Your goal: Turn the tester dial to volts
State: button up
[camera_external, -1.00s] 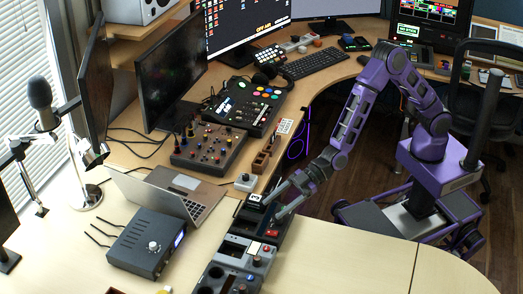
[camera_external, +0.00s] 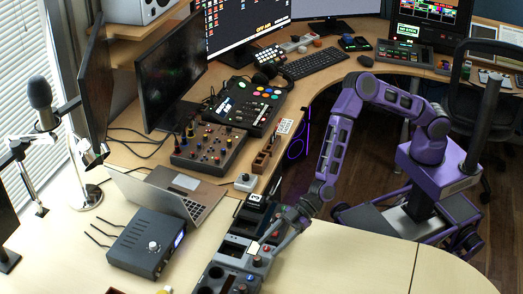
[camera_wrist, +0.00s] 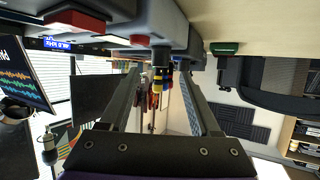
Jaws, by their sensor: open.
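My gripper (camera_external: 274,244) reaches over the dark module strip at the desk's front edge in the external view. In the wrist view my gripper (camera_wrist: 158,76) is open, its two fingers apart with nothing clearly held. I cannot make out a tester dial or a volts mark for certain. A dark box (camera_external: 130,248) with a blue display carries a pale round knob (camera_external: 154,246), left of the strip; its markings are unreadable.
The module strip (camera_external: 226,252) has red buttons and round openings. A laptop (camera_external: 150,197), a small box with a white knob (camera_external: 245,182) and a knobbed panel (camera_external: 208,148) stand nearby. Bare desk (camera_external: 340,262) lies right of the strip.

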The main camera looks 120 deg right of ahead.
aim_at(257, 258)
jog(key=x, duration=0.6)
jog(key=shift+w+a+f, duration=0.1)
jog(key=shift+w+f, duration=0.1)
jog(key=shift+w, duration=0.15)
grip_shut()
